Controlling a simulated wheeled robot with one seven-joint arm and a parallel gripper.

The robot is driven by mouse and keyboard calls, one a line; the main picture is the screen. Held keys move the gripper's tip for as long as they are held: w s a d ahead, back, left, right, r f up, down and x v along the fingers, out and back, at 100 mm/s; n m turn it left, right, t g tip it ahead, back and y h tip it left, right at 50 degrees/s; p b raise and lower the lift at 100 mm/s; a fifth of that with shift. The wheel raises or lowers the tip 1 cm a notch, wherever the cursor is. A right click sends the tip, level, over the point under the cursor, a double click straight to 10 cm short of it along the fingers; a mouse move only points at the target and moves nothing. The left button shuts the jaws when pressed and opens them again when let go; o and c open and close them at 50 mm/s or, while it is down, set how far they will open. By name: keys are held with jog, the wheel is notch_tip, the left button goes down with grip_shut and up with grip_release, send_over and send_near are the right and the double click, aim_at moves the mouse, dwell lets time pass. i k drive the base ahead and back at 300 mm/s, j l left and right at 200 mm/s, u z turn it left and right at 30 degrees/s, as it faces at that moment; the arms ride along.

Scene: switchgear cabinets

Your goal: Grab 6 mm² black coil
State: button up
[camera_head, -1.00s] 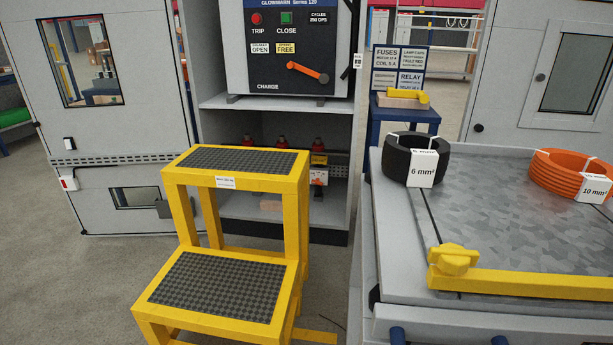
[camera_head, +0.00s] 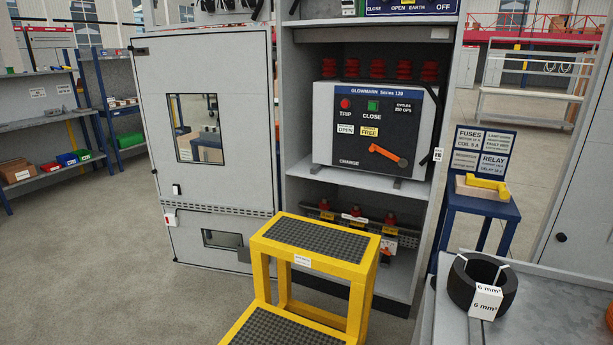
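The black coil (camera_head: 470,279) lies flat on the grey worktop (camera_head: 549,311) at the lower right. It is tied with white bands and carries a white tag (camera_head: 487,302) reading 6 mm². Its left side is close to the worktop's edge. My gripper is not in view, so its place relative to the coil is not shown.
A yellow step stool (camera_head: 314,246) stands left of the worktop, before an open cabinet with a breaker (camera_head: 371,124). A blue stand (camera_head: 484,210) with a yellow-handled item is behind the coil. An orange coil (camera_head: 609,315) shows at the right edge. Floor at left is clear.

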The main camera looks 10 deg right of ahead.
aim_at(488, 300)
jog(key=i+z, duration=0.2)
jog(key=z, duration=0.15)
jog(key=i+z, duration=0.45)
jog(key=z, duration=0.25)
